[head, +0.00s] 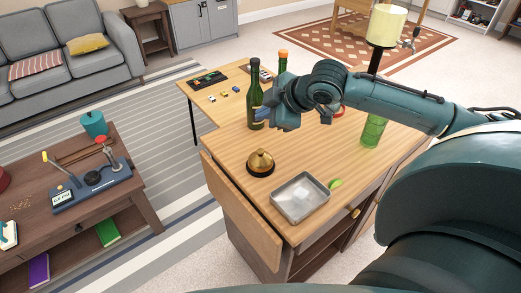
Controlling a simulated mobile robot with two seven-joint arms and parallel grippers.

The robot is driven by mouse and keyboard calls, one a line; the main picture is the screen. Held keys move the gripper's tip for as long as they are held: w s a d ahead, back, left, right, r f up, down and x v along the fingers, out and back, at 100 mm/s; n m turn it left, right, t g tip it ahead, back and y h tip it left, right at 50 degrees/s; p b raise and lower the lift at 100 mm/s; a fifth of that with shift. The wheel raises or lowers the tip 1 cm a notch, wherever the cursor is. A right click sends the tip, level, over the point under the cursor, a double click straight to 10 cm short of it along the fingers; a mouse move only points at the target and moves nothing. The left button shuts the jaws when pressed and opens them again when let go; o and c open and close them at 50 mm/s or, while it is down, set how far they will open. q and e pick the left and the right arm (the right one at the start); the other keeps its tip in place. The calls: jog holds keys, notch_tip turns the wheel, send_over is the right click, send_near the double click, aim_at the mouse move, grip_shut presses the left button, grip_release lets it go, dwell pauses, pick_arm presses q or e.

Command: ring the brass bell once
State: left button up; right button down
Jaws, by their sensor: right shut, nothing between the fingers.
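The brass bell (260,160) is a gold dome with a small knob on a dark base. It stands upright near the left edge of the wooden bar counter (226,150) in the head view. My right gripper (260,114) reaches in from the right, above and beyond the bell in the picture, with a visible gap between them. It is shut and empty. Its fingers overlap the dark green bottle (256,92) in the picture; I cannot tell whether they touch it. My left gripper is not in view.
A metal tray (300,216) and a small green item (335,184) lie right of the bell. A bottle with an orange cap (282,57) stands behind, and a green glass (373,131) stands at the right. The counter left of the bell is clear.

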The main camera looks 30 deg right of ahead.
jog(key=b, duration=0.8)
send_over(260, 151)
jog(key=s, duration=0.1)
jog(key=f, duration=0.6)
jog(key=shift+d+f, duration=0.25)
jog(key=shift+d, duration=0.05)
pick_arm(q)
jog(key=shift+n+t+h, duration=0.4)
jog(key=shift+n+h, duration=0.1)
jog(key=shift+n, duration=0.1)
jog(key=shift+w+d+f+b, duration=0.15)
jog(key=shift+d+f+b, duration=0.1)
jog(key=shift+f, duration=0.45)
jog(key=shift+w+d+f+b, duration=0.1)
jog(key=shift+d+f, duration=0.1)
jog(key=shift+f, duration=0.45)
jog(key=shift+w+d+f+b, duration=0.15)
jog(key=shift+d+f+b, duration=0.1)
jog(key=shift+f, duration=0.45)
pick_arm(e)
jog(key=shift+f, duration=1.2)
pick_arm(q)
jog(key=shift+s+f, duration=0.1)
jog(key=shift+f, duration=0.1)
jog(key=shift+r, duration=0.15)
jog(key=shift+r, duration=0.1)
